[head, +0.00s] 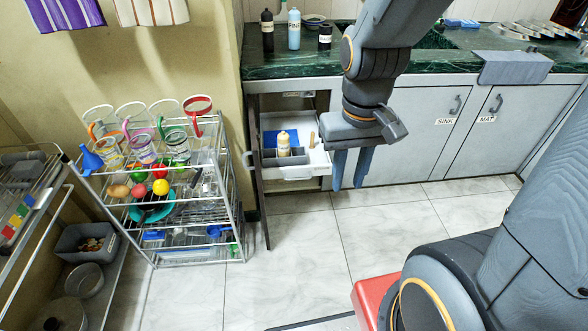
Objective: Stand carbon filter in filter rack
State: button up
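A cream cylinder with a label (283,143), which looks like a filter, stands upright at a grey divided holder (304,157) in the pulled-out white drawer of the open cabinet. The holder may be the filter rack; its label does not show. I cannot read the cylinder's label or tell whether it is the carbon filter. A thin tan upright piece (312,139) is to its right. My gripper (351,172) points down, to the right of the drawer. Its two blue fingers are apart with nothing visible between them.
The open cabinet door (260,190) stands left of the drawer (294,173). A wire rack (185,200) with jugs and colored balls is further left. Bottles (294,29) stand on the green counter (290,63). The tiled floor (300,240) in front is clear.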

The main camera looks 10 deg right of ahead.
aim_at(310, 159)
jog(key=k, duration=0.6)
jog(key=z, duration=0.7)
jog(key=i, duration=0.95)
jog(key=u, duration=0.5)
jog(key=i, duration=0.4)
jog(key=u, duration=0.55)
